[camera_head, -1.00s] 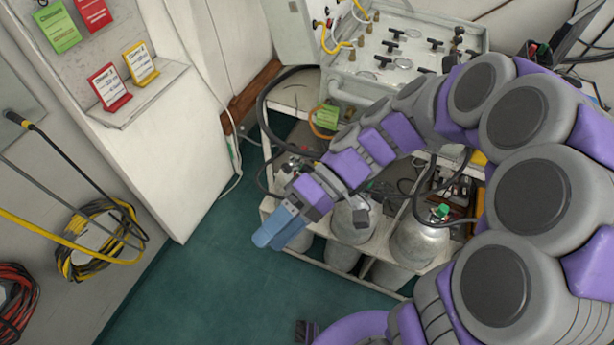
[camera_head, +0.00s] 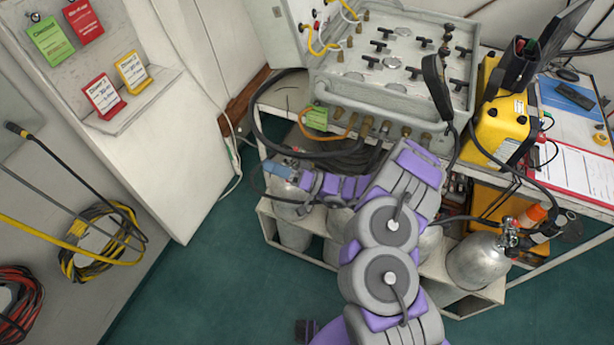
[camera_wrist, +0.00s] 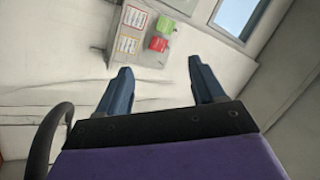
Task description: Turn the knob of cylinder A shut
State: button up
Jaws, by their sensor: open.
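Several silver cylinders stand in the white rack under the bench. No letter labels are readable, so I cannot tell which is cylinder A. The leftmost cylinder (camera_head: 290,203) has its top partly hidden by my gripper (camera_head: 277,168), whose blue fingers appear over its valve area; contact cannot be told. In the wrist view, my gripper (camera_wrist: 160,80) has its fingers wide apart with nothing between them. The right cylinder (camera_head: 478,264) shows its metal valve. My arm covers much of the middle cylinders, and no knob there is visible.
The air panel (camera_head: 395,95) with black T-handles sits on the bench above the rack. A black hose (camera_head: 256,128) loops near my gripper, and also shows in the wrist view (camera_wrist: 45,140). A yellow case (camera_head: 498,128) stands right. Green floor (camera_head: 225,290) at the front is clear.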

jog(key=w+d+f+t+h, duration=0.25)
jog(key=d+f+t, duration=0.2)
jog(key=f, duration=0.45)
jog(key=w+d+f+t+h, duration=0.1)
jog(key=d+f+t+h, duration=0.3)
jog(key=f, duration=0.6)
jog(key=d+f+n+h, duration=0.1)
jog(key=d+f, duration=0.2)
jog(key=d, duration=0.4)
jog(key=d+f+h, duration=0.1)
jog(key=d+f, duration=0.2)
jog(key=d, duration=0.3)
jog(key=shift+t, duration=0.35)
jog(key=x, duration=0.6)
jog(key=b+x, duration=0.1)
jog(key=x, duration=0.5)
jog(key=s+a+x, duration=0.1)
jog(key=x, duration=0.5)
jog(key=shift+b, duration=0.35)
jog(key=shift+d+r, duration=0.15)
jog(key=shift+d, duration=0.4)
jog(key=shift+a, duration=0.45)
jog(key=c, duration=0.7)
jog(key=shift+d, duration=0.2)
jog(key=c, duration=0.4)
jog(key=shift+o, duration=0.2)
